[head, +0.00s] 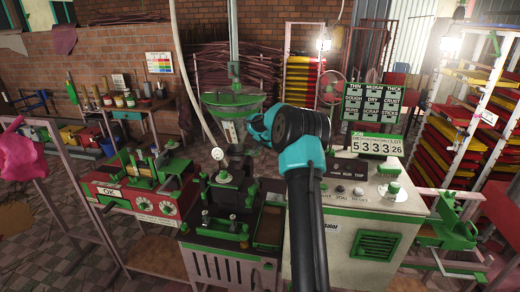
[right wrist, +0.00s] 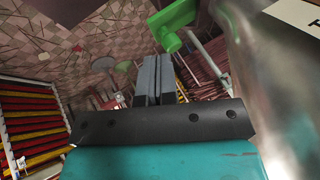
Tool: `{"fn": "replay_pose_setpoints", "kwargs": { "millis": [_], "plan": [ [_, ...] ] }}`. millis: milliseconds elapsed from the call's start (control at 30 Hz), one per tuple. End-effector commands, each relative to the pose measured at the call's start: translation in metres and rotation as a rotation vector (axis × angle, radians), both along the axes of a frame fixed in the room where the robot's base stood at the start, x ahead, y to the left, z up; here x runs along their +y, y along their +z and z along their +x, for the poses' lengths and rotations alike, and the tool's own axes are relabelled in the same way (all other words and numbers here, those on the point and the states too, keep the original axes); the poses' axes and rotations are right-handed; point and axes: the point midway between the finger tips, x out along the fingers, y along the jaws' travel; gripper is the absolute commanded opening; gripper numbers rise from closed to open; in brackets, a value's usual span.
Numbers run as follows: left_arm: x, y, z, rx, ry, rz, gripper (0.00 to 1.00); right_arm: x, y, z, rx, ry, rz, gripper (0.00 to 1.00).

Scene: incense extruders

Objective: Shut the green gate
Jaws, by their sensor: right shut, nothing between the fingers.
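A green-rimmed hopper (head: 232,103) hangs on a post above the dark press in the middle of the head view, with a pale chute below it. My right gripper (head: 255,128) comes up from the bottom right and points left, beside this chute. Its fingers (right wrist: 155,80) are shut and empty in the right wrist view. A bright green part with a round knob (right wrist: 173,40), apparently the gate and its handle, shows just beyond and right of the fingertips, seemingly apart from them. The gate's exact position on the chute is hidden in the head view. My left gripper is not in view.
A dark press with green parts (head: 232,200) stands below the hopper. A white cabinet (head: 345,235) with a number display is at right. A red machine (head: 135,200) stands at left. A shiny metal surface (right wrist: 270,70) is close at the right of the wrist view.

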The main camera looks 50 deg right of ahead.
Motion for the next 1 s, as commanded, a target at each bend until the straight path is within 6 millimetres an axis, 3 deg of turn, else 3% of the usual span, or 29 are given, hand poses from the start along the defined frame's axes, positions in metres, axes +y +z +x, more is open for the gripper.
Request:
{"fn": "replay_pose_setpoints", "kwargs": {
  "millis": [333, 1000],
  "plan": [
    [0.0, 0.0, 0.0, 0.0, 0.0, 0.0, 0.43, 0.017, 0.042, -0.025, 0.001, 0.004, 0.0, 0.0],
    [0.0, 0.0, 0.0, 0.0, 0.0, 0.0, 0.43, 0.021, 0.046, -0.027, 0.004, 0.012, -0.001, 0.0]
  ]
}}
